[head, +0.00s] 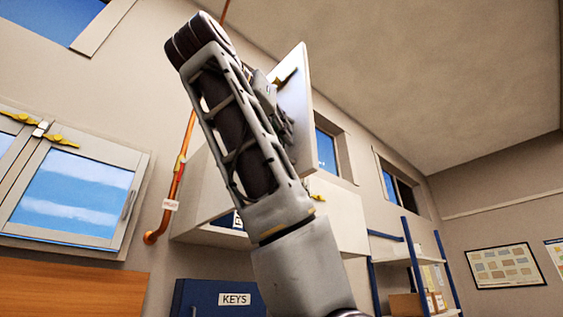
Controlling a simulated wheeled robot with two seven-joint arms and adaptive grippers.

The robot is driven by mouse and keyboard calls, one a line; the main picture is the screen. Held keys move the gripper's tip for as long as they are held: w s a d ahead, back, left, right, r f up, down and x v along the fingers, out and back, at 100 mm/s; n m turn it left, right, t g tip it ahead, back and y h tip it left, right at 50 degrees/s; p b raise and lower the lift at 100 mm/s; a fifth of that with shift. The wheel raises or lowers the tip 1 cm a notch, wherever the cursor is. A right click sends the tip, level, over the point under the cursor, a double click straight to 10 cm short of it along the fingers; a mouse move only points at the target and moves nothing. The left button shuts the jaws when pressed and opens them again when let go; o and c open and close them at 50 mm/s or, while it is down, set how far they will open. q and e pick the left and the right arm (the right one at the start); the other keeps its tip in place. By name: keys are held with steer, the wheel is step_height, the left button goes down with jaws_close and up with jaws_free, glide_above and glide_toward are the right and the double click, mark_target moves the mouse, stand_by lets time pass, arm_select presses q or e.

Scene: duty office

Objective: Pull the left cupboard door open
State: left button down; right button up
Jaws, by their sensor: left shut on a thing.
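The white wall cupboard (197,212) hangs in the middle, partly behind my left arm. Its left door (298,110) stands swung out, seen nearly edge-on. My left gripper (276,92) is at this door, shut on its yellowish handle (287,77); the arm hides much of the contact. The right door (342,222) looks closed, with a small yellow handle at its left side. A blue item with a label (238,221) shows low in the cupboard's open left part. My right gripper is out of view.
A blue KEYS box (208,298) is below the cupboard. An orange pipe (173,195) runs up the wall to its left, beside a window (72,195). Blue-framed shelves (408,262) with boxes stand to the right. Framed notices hang on the right wall.

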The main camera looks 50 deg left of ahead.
mark_target(289, 109)
arm_select(q)
steer(key=c, duration=1.5)
jaws_free()
steer(key=shift+c, duration=0.2)
steer(key=shift+r, duration=4.85)
steer(key=shift+r, duration=0.15)
